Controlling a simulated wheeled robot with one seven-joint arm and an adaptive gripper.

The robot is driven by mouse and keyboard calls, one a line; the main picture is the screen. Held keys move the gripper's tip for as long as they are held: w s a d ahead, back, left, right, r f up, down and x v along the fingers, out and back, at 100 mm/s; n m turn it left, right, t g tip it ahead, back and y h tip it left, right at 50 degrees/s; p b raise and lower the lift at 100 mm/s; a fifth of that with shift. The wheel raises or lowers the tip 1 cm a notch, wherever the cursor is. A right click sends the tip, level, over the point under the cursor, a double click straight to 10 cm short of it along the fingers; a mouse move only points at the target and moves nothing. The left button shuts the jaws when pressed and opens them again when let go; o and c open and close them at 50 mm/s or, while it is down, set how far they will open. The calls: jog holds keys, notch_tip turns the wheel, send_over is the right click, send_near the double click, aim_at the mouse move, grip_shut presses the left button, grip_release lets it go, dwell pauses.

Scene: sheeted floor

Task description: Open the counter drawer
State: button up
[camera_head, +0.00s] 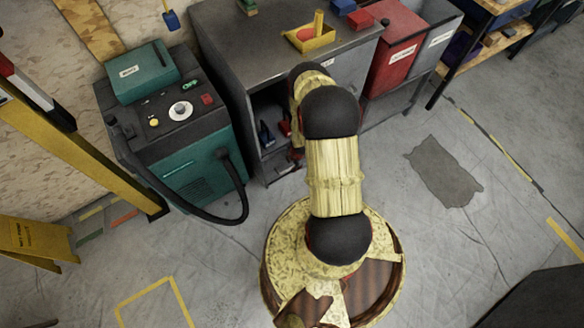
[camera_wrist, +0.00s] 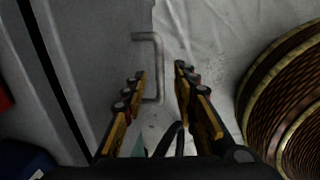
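The grey counter (camera_head: 232,42) stands against the wall in the head view, and my arm covers much of its front. In the wrist view a grey panel (camera_wrist: 95,45) fills the left side, with a bar handle (camera_wrist: 158,60) along its edge. I cannot tell for sure that this panel is the drawer front. My gripper (camera_wrist: 160,73) is open, with one finger on each side of the handle's bar. The bar looks closer to the left finger; contact cannot be made out. In the head view the gripper is mostly hidden behind my arm.
A teal machine (camera_head: 180,125) with a black hose (camera_head: 240,200) stands left of the counter. A red bin (camera_head: 393,50) stands at its right. A yellow tray (camera_head: 309,38) sits on top. The open compartment (camera_head: 268,112) holds small items. The floor at right is mostly clear.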

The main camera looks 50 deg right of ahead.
jog(key=shift+w+d+f+b, duration=0.15)
jog(key=shift+f+b, duration=0.1)
jog(key=shift+f, duration=0.5)
jog(key=shift+w+a+f+b, duration=0.1)
jog(key=shift+f+b, duration=0.15)
jog(key=shift+f, duration=0.5)
jog(key=shift+w+d+f+b, duration=0.15)
jog(key=shift+f+b, duration=0.1)
jog(key=shift+f, duration=0.5)
jog(key=shift+a, duration=0.1)
grip_shut()
